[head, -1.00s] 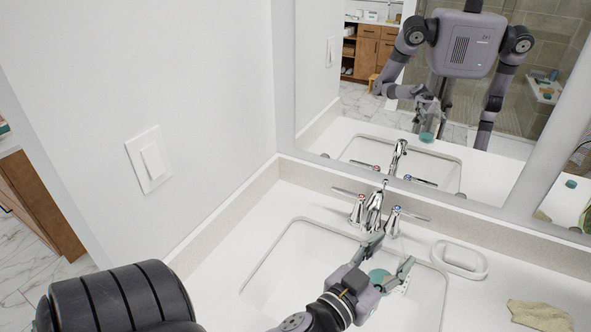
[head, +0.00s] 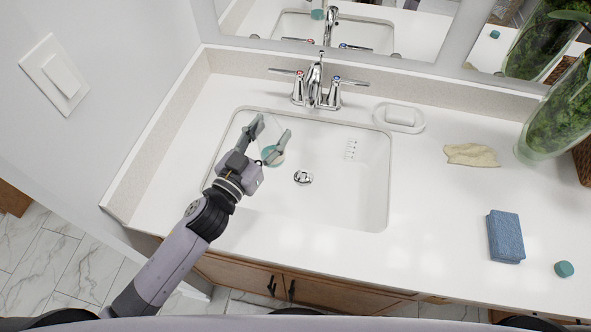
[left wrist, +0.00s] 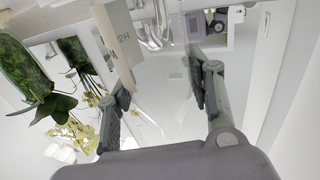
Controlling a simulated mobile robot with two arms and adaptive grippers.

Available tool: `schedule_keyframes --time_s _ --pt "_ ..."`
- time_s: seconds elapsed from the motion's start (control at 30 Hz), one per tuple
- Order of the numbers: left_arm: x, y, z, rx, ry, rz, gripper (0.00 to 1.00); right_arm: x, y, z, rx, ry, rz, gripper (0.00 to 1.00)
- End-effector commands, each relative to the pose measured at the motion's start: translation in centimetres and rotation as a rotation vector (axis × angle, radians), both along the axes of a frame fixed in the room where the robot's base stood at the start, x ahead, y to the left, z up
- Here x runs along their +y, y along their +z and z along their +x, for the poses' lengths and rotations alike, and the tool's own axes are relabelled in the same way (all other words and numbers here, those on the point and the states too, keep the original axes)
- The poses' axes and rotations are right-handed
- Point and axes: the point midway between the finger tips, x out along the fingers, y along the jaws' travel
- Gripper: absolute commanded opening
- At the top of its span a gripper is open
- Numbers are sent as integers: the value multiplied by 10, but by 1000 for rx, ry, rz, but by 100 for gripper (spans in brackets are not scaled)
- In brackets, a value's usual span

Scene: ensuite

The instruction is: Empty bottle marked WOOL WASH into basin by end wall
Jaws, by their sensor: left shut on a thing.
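My left gripper (head: 271,130) is shut on a clear bottle with teal contents (head: 273,156), over the left part of the white basin (head: 345,205). The bottle's clear walls are hard to make out, and I cannot tell how far it tilts. In the left wrist view the gripper (left wrist: 160,82) has the see-through bottle (left wrist: 152,108) between its fingers. A pale label (left wrist: 117,45) shows there, with only a few letters like "SH" readable. The basin is set in the counter beside the left wall and has a drain (head: 303,178). My right gripper is not in view.
A chrome faucet (head: 316,88) stands behind the basin, below the mirror. A soap dish (head: 400,117), tan cloth (head: 471,155), blue sponge (head: 506,237), teal cap-like piece (head: 564,269) and green vase (head: 550,125) are to the right.

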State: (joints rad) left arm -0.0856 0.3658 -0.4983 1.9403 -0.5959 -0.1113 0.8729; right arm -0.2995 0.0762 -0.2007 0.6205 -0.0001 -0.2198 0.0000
Motion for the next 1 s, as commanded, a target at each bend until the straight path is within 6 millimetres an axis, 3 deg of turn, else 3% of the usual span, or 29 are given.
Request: schedule_keyframes --time_s 0.1,0.2,0.4,0.6,1.0 --pt "-21 -21 15 -2 -135 10 15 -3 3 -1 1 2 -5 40" --pt "-29 -38 25 3 -230 15 15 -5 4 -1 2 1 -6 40" --pt "-24 -62 44 15 -356 26 15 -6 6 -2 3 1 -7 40" --pt "-13 -71 55 21 -407 29 15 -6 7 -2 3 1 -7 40" --pt "-12 -77 55 9 -415 43 15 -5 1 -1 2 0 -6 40"
